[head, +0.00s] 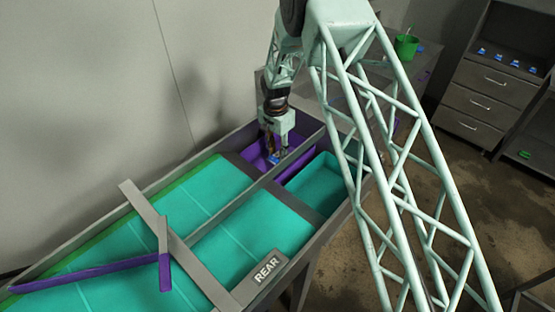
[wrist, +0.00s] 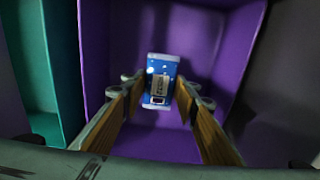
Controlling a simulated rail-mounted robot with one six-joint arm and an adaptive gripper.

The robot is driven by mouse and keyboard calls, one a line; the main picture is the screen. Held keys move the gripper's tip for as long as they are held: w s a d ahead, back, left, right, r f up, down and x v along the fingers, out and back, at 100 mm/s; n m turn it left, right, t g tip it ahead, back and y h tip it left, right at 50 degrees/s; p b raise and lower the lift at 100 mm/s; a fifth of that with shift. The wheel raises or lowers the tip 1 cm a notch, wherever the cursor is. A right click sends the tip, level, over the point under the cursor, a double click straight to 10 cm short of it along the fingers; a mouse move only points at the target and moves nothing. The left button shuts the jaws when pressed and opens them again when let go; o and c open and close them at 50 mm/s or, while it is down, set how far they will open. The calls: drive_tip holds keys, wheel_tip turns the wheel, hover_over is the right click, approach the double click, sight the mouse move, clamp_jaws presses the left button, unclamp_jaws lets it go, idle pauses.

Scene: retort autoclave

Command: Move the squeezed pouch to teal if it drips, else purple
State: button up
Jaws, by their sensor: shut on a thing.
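My gripper (head: 274,149) is low over the purple bin (head: 297,157) at the far right end of the long table. It is shut on a blue pouch (head: 273,159). In the wrist view the blue pouch (wrist: 161,80) with a pale label sits between the fingers of the gripper (wrist: 163,98), inside the walls of the purple bin (wrist: 205,45). I cannot tell whether the pouch touches the bin floor. No drip shows on it. The teal bin (head: 318,183) stands beside the purple one, nearer the front, and looks empty. Its edge shows at left in the wrist view (wrist: 40,60).
A teal-floored table (head: 130,235) with grey rails fills the left. A purple bar (head: 85,270) and a sign reading REAR (head: 266,268) are on it. A green cup (head: 406,46) stands on a back counter. Drawers (head: 490,90) with several small blue items are at right.

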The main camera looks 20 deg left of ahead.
sight(277, 155)
drive_tip(key=shift+f+p, duration=0.3)
drive_tip(key=shift+f, duration=1.5)
drive_tip(key=shift+f, duration=0.2)
drive_tip(key=o, duration=0.8)
drive_tip(key=shift+o, duration=0.2)
drive_tip(key=shift+r, duration=0.2)
drive_tip(key=shift+s+a+r+b, duration=0.1)
drive_tip(key=shift+r+b, duration=0.35)
drive_tip(key=shift+r, duration=2.55)
drive_tip(key=shift+s+r+b, duration=0.1)
drive_tip(key=shift+r+b, duration=0.3)
drive_tip(key=shift+r, duration=2.55)
drive_tip(key=shift+r, duration=0.1)
